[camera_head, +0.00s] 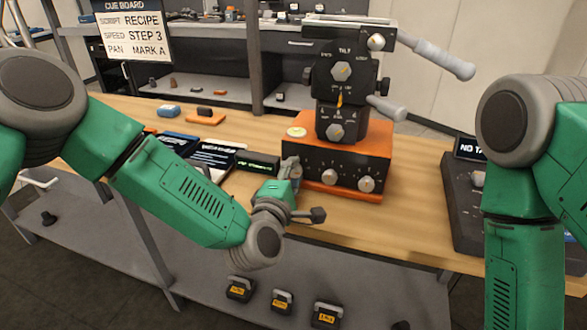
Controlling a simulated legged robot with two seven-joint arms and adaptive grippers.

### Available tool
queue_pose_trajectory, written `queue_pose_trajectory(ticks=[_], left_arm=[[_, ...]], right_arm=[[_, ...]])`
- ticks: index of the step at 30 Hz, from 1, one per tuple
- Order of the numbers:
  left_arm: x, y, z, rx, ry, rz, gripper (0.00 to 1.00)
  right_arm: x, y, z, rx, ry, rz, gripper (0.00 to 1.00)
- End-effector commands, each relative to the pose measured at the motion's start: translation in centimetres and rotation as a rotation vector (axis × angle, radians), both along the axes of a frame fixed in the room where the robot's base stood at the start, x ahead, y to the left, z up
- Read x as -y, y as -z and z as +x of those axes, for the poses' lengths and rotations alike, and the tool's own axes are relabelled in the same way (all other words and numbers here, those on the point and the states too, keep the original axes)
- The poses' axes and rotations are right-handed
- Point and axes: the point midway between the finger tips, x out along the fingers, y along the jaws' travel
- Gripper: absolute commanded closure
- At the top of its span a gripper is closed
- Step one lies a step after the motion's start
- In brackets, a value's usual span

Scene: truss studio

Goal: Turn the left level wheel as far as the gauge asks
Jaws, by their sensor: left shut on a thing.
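A black pan-tilt head (345,75) stands on an orange base (345,158) on the wooden table. Two silver knobs show on the base's front, one near the middle (329,177) and one at the right (366,184). My left gripper (291,170) is at the base's front left corner, shut on what appears to be the left level wheel, which it mostly hides. A small dark display with green text (258,163) sits just left of the base; its text is too small to read. My right arm hangs at the right edge, its gripper out of frame.
A cue board (133,30) hangs at the back left. Dark panels (213,155) lie left of the base. A dark console (468,205) stands at the right. Pan handles (436,58) stick out to the right. Several weights (282,301) sit on the lower shelf.

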Motion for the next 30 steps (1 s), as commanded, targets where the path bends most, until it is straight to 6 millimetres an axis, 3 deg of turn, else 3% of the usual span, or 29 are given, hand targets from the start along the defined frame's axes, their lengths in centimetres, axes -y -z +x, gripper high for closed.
queue_pose_trajectory(ticks=[12, 28, 29, 30], left_arm=[[0.26, 0.46, -0.36, 0.044, 0.009, 0.174, 1.00], [0.29, 0.70, -0.44, 0.047, 0.012, 0.197, 1.00], [0.28, 0.71, -0.45, 0.047, 0.012, 0.197, 0.70], [0.29, 0.73, -0.45, 0.047, 0.012, 0.197, 0.56]], right_arm=[[-0.01, -0.68, 0.01, 0.000, 0.000, 0.000, 0.60], [-0.01, -0.71, 0.00, 0.000, 0.000, 0.000, 0.60], [0.00, -0.71, 0.00, 0.000, 0.000, 0.000, 0.60], [0.00, -0.71, 0.00, 0.000, 0.000, 0.000, 0.60]])
